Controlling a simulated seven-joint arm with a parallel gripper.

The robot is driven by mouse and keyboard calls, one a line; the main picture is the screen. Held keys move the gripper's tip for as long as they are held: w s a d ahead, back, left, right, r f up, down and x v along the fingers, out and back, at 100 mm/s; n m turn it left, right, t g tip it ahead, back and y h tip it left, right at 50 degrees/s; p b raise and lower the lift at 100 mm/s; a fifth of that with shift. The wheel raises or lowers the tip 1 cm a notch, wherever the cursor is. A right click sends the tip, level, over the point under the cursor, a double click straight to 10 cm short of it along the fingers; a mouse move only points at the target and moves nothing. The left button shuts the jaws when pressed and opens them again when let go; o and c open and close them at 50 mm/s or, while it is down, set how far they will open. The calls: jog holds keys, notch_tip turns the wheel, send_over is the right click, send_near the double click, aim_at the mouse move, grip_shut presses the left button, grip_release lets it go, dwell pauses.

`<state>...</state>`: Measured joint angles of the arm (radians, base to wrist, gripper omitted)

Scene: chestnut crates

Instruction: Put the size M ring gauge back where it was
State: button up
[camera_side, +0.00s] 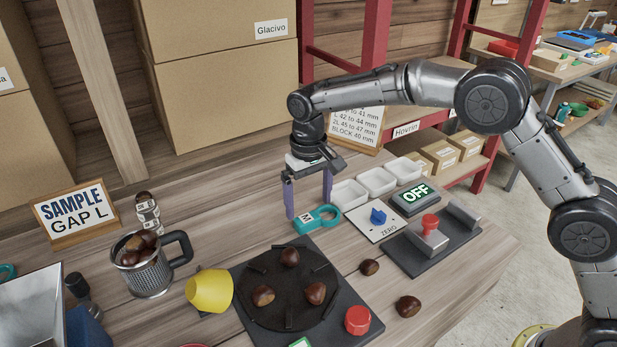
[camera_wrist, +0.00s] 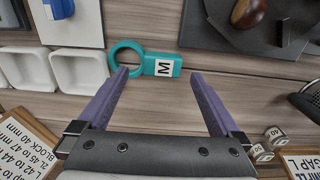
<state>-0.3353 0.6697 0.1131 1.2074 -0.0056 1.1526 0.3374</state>
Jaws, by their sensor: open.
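The size M ring gauge (camera_side: 318,219) is teal, with a ring at one end and a flat handle with a white M label. It lies flat on the wooden table, between the white trays and the dark plate with the round disc. It also shows in the wrist view (camera_wrist: 163,66), ring to the left and handle to the right. My gripper (camera_side: 308,204) points down with its two purple fingers apart and nothing between them. In the wrist view the fingertips (camera_wrist: 160,74) stand on either side of the gauge's handle. I cannot tell whether the fingertips touch the table.
White trays (camera_side: 349,194) stand behind the gauge. A ZERO panel (camera_side: 378,221) with a blue knob and an OFF display (camera_side: 415,197) are to its right. The dark plate (camera_side: 243,303) carries a disc with chestnuts.

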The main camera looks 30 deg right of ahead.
aim_at(308, 217)
notch_tip(308, 217, up, 12)
jog(key=shift+r, duration=0.15)
dwell(0.3)
jog(key=s+d+r+t, duration=0.2)
jog(key=s+d+r, duration=0.3)
jog(key=s, duration=0.4)
jog(key=s+d+r+t, duration=0.1)
jog(key=s+d+r, duration=0.3)
jog(key=s+d, duration=0.35)
jog(key=s+d+f+t, duration=0.1)
jog(key=s+f, duration=0.3)
jog(key=s, duration=0.5)
jog(key=s+d+f+t, duration=0.1)
jog(key=s+d+f, duration=0.3)
jog(key=s, duration=0.5)
jog(key=shift+s+f+t, duration=0.15)
jog(key=shift+f+t, duration=0.1)
jog(key=shift+t, duration=0.05)
